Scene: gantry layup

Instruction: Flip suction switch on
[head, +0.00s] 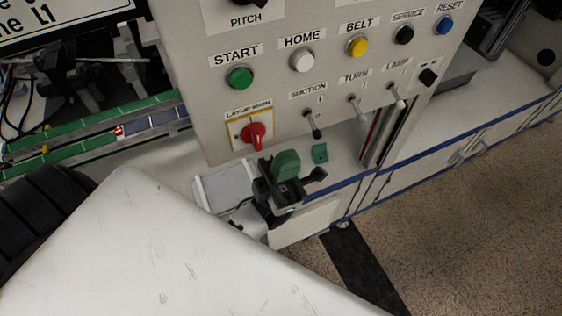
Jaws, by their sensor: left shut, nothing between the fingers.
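The suction switch (312,124) is a small toggle lever under the SUCTION label on the grey control panel (220,110). Its dark-tipped lever points down. My left gripper (302,160), black with green finger pads, is just below the switch, in front of the panel's lower edge. It is shut and empty. A small gap shows in the picture between the gripper and the lever tip; I cannot tell the depth between them. My right gripper is not in view.
TURN (358,110) and LAMP (398,98) toggles sit to the right of the suction switch, levers down. A red rotary knob (254,135) is on its left. Green START (239,78), white HOME (302,60) and yellow BELT (358,47) buttons are above.

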